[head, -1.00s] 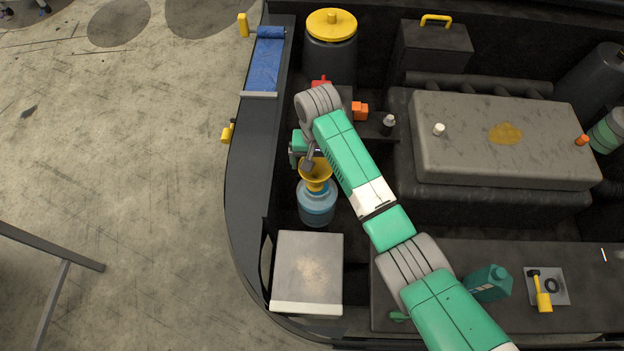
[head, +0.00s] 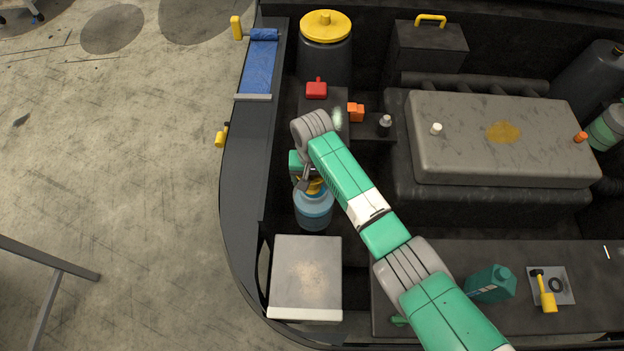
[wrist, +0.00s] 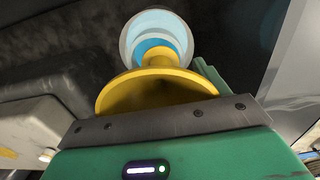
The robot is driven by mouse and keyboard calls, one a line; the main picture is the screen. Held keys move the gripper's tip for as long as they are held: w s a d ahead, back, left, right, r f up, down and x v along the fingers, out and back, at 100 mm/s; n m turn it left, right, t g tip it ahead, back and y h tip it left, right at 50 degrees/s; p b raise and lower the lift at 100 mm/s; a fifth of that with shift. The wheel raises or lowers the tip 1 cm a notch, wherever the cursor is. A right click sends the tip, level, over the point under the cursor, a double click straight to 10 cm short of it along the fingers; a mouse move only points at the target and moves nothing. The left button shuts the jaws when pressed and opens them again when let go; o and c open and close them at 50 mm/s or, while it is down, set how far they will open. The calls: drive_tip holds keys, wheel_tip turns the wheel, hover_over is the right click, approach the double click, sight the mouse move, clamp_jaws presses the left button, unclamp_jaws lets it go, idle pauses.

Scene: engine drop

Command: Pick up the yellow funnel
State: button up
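The yellow funnel (head: 317,187) stands on top of the blue jug (head: 314,209) in the head view, largely covered by my gripper. In the wrist view the funnel (wrist: 150,90) fills the space just past the dark edge of my gripper, its wide mouth toward the camera. The pale blue jug (wrist: 140,22) shows behind it. My gripper (head: 307,183) is right at the funnel's rim. Its fingertips are hidden in both views, so I cannot tell whether they are open or closed on the funnel.
A grey box (head: 306,272) stands in front of the jug. A red object (head: 316,90), an orange piece (head: 356,112) and a small dark bottle (head: 385,125) lie behind my wrist. The dark bay wall (head: 250,180) runs close on the left.

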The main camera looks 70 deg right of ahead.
drive_tip(key=c, duration=0.5)
drive_tip(key=shift+r, duration=0.2)
wheel_tip(320, 180, up, 3)
drive_tip(key=shift+r+p, duration=0.1)
drive_tip(key=shift+p, duration=0.65)
drive_tip(key=shift+s+a+r+p, duration=0.15)
drive_tip(key=shift+s+a+p, duration=0.15)
drive_tip(key=shift+a, duration=0.15)
drive_tip(key=s+a+p, duration=0.1)
drive_tip(key=s+a, duration=0.2)
drive_tip(key=a, duration=0.1)
drive_tip(key=s+a+p, duration=0.1)
drive_tip(key=s+a, duration=0.2)
drive_tip(key=a, duration=0.1)
drive_tip(key=s+a+r+p, duration=0.1)
drive_tip(key=s+a, duration=0.2)
drive_tip(key=shift+s+a, duration=0.1)
drive_tip(key=shift+a, duration=0.3)
